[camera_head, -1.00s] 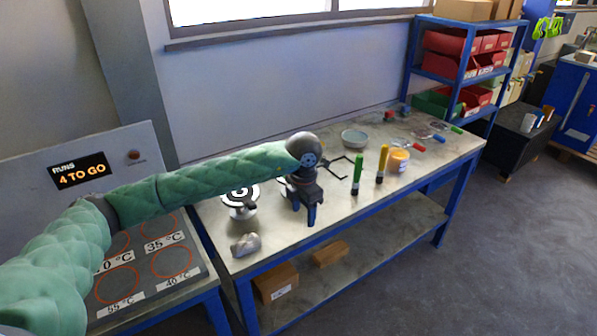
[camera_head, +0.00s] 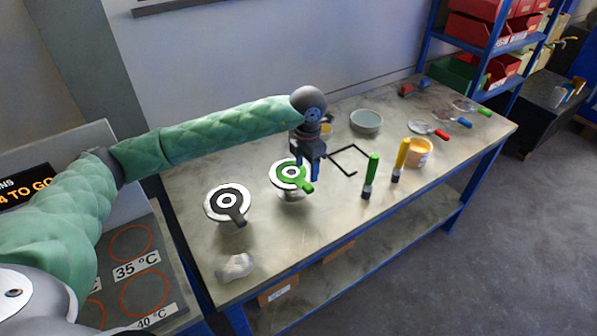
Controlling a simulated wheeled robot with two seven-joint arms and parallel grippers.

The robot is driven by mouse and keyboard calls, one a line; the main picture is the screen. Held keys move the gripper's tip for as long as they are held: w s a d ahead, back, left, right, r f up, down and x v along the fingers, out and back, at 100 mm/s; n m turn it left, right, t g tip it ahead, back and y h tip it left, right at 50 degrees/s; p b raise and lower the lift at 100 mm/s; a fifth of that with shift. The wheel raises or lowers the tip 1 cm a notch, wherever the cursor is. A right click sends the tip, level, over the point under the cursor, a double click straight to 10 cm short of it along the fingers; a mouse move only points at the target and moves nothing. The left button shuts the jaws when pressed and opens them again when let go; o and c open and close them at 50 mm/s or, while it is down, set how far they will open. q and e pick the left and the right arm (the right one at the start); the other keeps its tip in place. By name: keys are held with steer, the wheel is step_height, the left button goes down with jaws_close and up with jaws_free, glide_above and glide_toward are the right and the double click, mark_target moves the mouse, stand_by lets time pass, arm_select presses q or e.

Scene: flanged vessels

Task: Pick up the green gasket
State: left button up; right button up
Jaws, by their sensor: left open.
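The green gasket (camera_head: 281,174) is a flat ring with a tab pointing to the lower right. It lies on top of a white flanged vessel (camera_head: 284,191) on the table. My left gripper (camera_head: 308,170) is open, with its blue fingers pointing down at the ring's right side, above the tab. The fingers overlap the gasket's right edge in the picture, and I cannot tell whether they touch it. A second white vessel (camera_head: 213,205) to the left carries a dark grey gasket (camera_head: 232,203) with a similar tab. My right gripper is out of view.
Right of the gripper are a black angular outline (camera_head: 346,152), a green marker (camera_head: 371,170), a yellow marker (camera_head: 402,155) and an orange tub (camera_head: 420,154). A bowl (camera_head: 366,121) stands behind. A crumpled grey lump (camera_head: 235,267) lies front left. The front middle of the table (camera_head: 300,236) is bare.

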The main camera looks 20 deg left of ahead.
mark_target(308, 186)
arm_select(q)
steer(key=shift+s+f, duration=0.3)
steer(key=shift+f, duration=0.35)
steer(key=shift+w+d+f, duration=0.15)
steer(key=shift+f, duration=0.2)
steer(key=f, duration=0.3)
steer(key=shift+w+d+f, duration=0.15)
steer(key=shift+d, duration=0.05)
steer(key=shift+f, duration=0.75)
steer(key=c, duration=1.1)
